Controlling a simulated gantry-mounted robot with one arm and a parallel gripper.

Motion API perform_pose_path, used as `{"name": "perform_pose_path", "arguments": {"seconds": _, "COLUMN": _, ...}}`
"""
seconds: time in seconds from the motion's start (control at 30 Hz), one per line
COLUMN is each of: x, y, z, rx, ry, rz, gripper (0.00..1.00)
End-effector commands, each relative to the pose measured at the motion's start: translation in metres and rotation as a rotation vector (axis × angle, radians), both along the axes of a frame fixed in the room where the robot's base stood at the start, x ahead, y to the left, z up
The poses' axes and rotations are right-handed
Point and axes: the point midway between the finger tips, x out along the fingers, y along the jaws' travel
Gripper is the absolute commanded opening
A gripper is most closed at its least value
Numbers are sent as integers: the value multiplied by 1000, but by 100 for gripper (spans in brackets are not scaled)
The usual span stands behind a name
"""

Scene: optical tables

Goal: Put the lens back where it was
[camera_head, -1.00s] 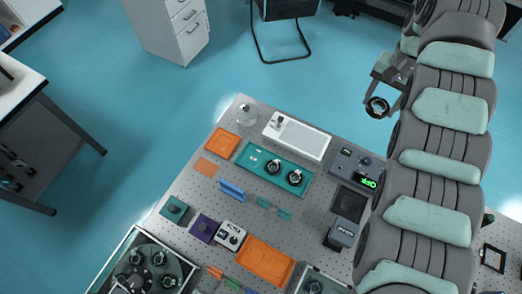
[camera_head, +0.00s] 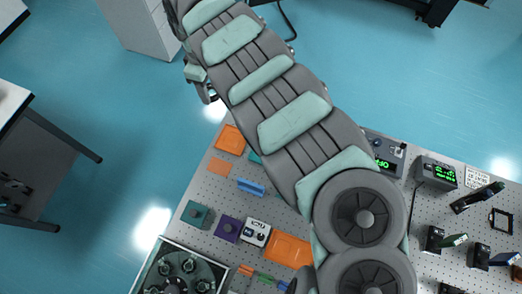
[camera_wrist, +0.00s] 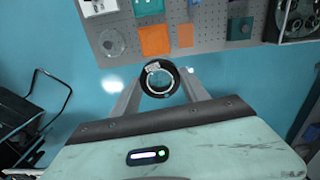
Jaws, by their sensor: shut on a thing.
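The lens (camera_wrist: 159,79), in a black ring mount, sits between the two finger tips of my gripper (camera_wrist: 160,84) in the wrist view. The gripper is shut on it and holds it in the air, over the blue floor just off the table edge. In the head view the gripper (camera_head: 207,90) is at the upper left, partly covered by my arm, and the lens is hard to make out. The teal tray (camera_head: 255,157) shows only as a sliver beside my arm; its contents are hidden.
The perforated table (camera_head: 190,190) carries an orange tray (camera_head: 230,138), a blue bracket (camera_head: 251,187), a teal block (camera_head: 196,214) and a purple block (camera_head: 226,228). A clear round disc (camera_wrist: 112,42) lies near the table corner in the wrist view. Open floor surrounds the gripper.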

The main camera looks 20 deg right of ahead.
Motion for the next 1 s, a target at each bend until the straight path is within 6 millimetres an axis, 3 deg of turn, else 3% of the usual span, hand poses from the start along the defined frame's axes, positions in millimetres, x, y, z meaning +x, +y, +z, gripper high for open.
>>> {"name": "perform_pose_path", "arguments": {"seconds": 0.3, "x": -48, "y": -68, "z": -71, "rx": -1, "ry": 8, "rz": 705, "gripper": 4}}
{"name": "perform_pose_path", "arguments": {"seconds": 0.5, "x": -81, "y": -110, "z": -105, "rx": 0, "ry": 4, "rz": 1061, "gripper": 4}}
{"name": "perform_pose_path", "arguments": {"seconds": 0.77, "x": -104, "y": -136, "z": -127, "rx": -1, "ry": -1, "rz": 1281, "gripper": 4}}
{"name": "perform_pose_path", "arguments": {"seconds": 1.0, "x": -106, "y": -136, "z": -179, "rx": 5, "ry": -5, "rz": 1301, "gripper": 4}}
